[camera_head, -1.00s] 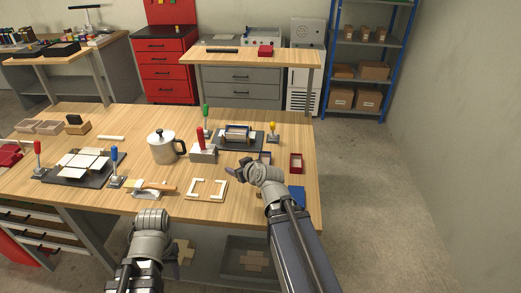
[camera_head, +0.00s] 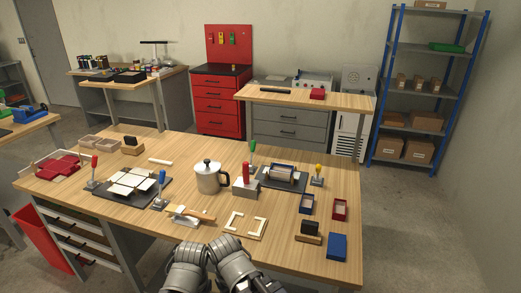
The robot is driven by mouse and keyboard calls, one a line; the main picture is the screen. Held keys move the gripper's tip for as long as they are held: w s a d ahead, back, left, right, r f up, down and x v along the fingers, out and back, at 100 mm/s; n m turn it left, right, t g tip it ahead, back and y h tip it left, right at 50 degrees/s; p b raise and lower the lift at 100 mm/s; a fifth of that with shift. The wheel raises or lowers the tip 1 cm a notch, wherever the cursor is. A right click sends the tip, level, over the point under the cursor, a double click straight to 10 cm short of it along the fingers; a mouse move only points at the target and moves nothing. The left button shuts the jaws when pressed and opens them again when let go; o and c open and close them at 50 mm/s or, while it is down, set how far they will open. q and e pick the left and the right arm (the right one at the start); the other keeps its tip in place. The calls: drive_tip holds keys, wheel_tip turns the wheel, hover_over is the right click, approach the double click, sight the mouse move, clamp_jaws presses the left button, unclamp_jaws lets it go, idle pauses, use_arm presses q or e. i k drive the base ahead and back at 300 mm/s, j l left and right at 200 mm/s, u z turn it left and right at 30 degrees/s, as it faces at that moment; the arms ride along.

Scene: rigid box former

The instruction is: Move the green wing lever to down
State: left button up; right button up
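The green wing lever (camera_head: 252,150) stands at the back left corner of a dark base plate on the wooden bench. Its green handle points up, nearly upright. The box former (camera_head: 281,173) with a blue-edged block sits on that plate. A yellow-handled lever (camera_head: 318,172) stands at the plate's right side. Grey joints of my two arms show side by side at the bottom middle, in front of the bench. The fingers of both grippers are not visible.
A red-handled clamp (camera_head: 245,183) and a metal pot (camera_head: 208,178) stand left of the former. A second dark plate (camera_head: 113,205) with white panels has red and blue levers. Small boxes (camera_head: 340,209) and a blue block (camera_head: 337,247) lie at the right.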

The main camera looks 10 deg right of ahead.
sight(253, 142)
drive_tip(key=z, duration=3.25)
drive_tip(key=i+z, duration=0.25)
drive_tip(key=i+j+u, duration=0.15)
drive_tip(key=i+u, duration=0.35)
drive_tip(key=i+l+u, duration=0.1)
drive_tip(key=i+u, duration=0.4)
drive_tip(key=i, duration=0.2)
drive_tip(key=i+l+u, duration=0.3)
drive_tip(key=i+u, duration=0.2)
drive_tip(key=i+j+u, duration=0.15)
drive_tip(key=i+u, duration=0.35)
drive_tip(key=i, duration=0.45)
drive_tip(key=i+l+u, duration=0.2)
drive_tip(key=i+u, duration=0.25)
drive_tip(key=i, duration=0.5)
drive_tip(key=i+u, duration=0.1)
drive_tip(key=i, duration=0.8)
drive_tip(key=i+l+u, duration=0.1)
drive_tip(key=i, duration=0.8)
drive_tip(key=i+j+u, duration=0.1)
drive_tip(key=i+u, duration=0.9)
drive_tip(key=u, duration=0.15)
drive_tip(key=i+l+u, duration=0.2)
drive_tip(key=i+u, duration=0.2)
drive_tip(key=i+j+u, duration=0.2)
drive_tip(key=i+u, duration=1)
drive_tip(key=i, duration=0.15)
